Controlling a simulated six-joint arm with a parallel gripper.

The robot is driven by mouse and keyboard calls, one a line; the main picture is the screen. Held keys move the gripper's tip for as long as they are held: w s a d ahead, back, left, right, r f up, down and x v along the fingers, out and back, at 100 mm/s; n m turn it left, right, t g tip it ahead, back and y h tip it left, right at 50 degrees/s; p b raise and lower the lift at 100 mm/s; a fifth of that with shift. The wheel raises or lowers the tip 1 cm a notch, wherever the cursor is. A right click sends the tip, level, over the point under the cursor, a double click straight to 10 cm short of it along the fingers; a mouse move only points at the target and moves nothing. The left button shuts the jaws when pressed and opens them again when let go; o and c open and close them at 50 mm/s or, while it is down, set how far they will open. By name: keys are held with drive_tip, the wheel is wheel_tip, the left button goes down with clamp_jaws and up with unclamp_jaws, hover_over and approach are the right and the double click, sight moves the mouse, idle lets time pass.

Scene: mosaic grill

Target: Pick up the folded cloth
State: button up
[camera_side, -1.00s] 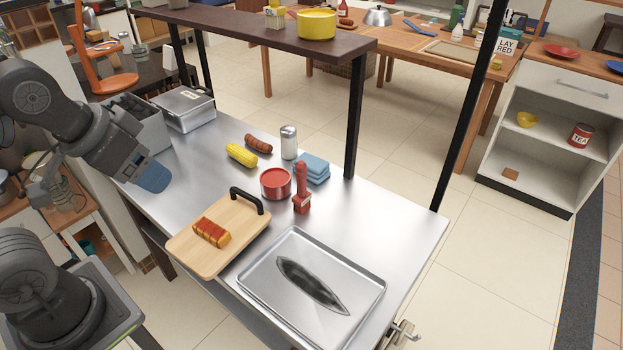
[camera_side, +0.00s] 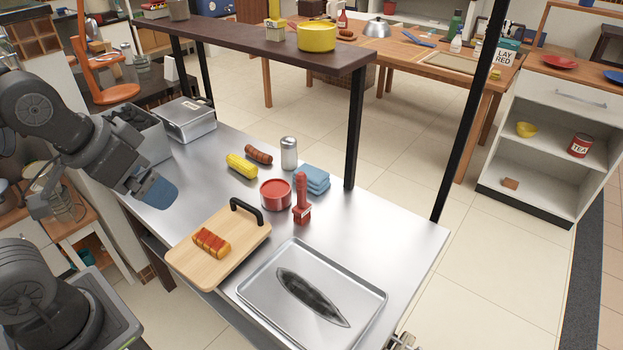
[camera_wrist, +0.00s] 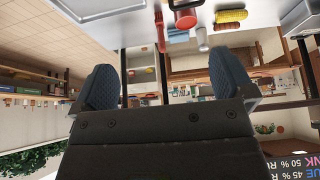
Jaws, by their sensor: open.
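The folded cloth (camera_side: 312,179) is a small blue stack lying on the steel counter (camera_side: 375,225), beside the red pot (camera_side: 275,194) and a red-handled tool (camera_side: 301,197). In the wrist view, which is upside down, the cloth (camera_wrist: 178,36) shows near the top middle, beyond the fingertips. My gripper (camera_side: 160,191) is at the left edge of the counter, well apart from the cloth. In the wrist view my gripper (camera_wrist: 166,82) has its two blue pads spread wide with nothing between them.
A metal shaker (camera_side: 289,153), sausage (camera_side: 258,155) and corn (camera_side: 241,165) stand or lie behind the pot. A cutting board (camera_side: 200,262) and metal tray (camera_side: 345,330) are in front. A dark shelf (camera_side: 245,38) on black posts rises behind the cloth.

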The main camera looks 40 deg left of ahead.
drive_tip(key=w+a+r+n+g+y, duration=0.15)
drive_tip(key=w+n, duration=0.25)
drive_tip(key=w, duration=0.8)
drive_tip(key=n+g+y, duration=0.1)
drive_tip(key=n+g, duration=0.2)
drive_tip(key=n, duration=1)
hover_over(311, 173)
drive_tip(key=s+d, duration=0.1)
drive_tip(key=shift+t, duration=0.25)
drive_tip(key=f, duration=2.2)
drive_tip(key=shift+s+d+f, duration=0.15)
drive_tip(key=shift+d+f, duration=0.05)
drive_tip(key=shift+f, duration=0.1)
drive_tip(key=shift+w+f, duration=0.25)
drive_tip(key=shift+f, duration=0.3)
drive_tip(key=shift+x, duration=3.2)
drive_tip(key=shift+f, duration=0.2)
drive_tip(key=shift+c, duration=0.3)
